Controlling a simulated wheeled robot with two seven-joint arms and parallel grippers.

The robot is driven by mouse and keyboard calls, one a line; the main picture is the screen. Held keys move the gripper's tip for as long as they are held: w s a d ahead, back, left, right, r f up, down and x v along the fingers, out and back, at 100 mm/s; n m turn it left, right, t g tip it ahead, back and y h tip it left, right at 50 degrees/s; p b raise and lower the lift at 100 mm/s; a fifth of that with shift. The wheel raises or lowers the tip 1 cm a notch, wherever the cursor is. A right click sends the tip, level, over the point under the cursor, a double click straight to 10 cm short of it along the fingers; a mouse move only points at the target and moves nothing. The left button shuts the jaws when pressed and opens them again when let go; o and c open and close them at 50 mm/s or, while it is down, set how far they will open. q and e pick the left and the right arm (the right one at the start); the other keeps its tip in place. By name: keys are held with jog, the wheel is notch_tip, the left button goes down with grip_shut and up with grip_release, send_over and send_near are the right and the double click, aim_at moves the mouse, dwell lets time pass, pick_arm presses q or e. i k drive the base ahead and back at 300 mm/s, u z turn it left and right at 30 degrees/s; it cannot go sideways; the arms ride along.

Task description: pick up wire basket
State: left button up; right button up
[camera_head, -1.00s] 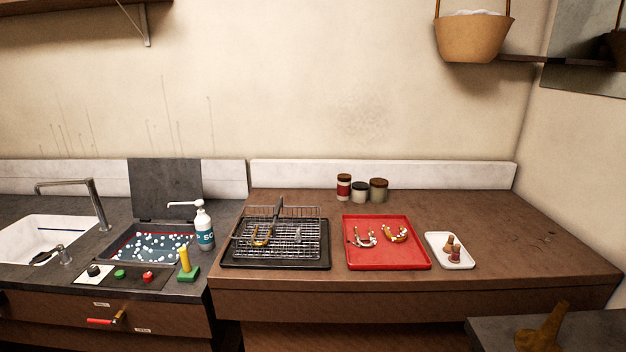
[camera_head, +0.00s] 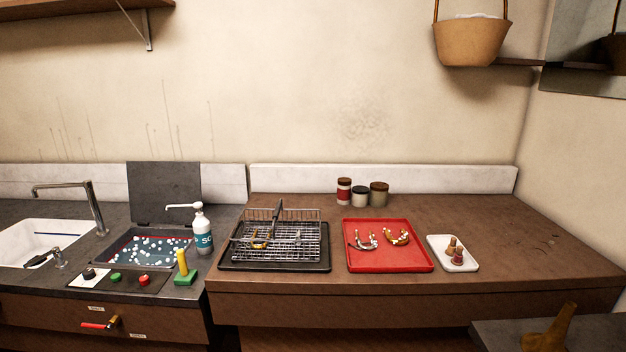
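The wire basket (camera_head: 290,215) is a grey metal mesh basket with a dark upright handle (camera_head: 278,209). It sits on a black tray (camera_head: 240,266) on the wooden counter, left of the red tray. A brass U-shaped tube (camera_head: 260,241) and other small metal parts lie in or on the mesh; their exact seating is hard to tell. Neither of my grippers shows in the head view.
A red tray (camera_head: 425,264) with curved brass parts and a white dish (camera_head: 467,264) stand to the right. Jars (camera_head: 360,196) stand behind. To the left are a bubbling bath (camera_head: 150,249), a soap bottle (camera_head: 202,236) and a sink (camera_head: 22,248). The right counter is clear.

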aim_at(279, 206)
jog(key=u, duration=2.15)
jog(key=i, duration=1.8)
jog(key=z, duration=3.7)
jog(key=i, duration=0.1)
jog(key=z, duration=0.2)
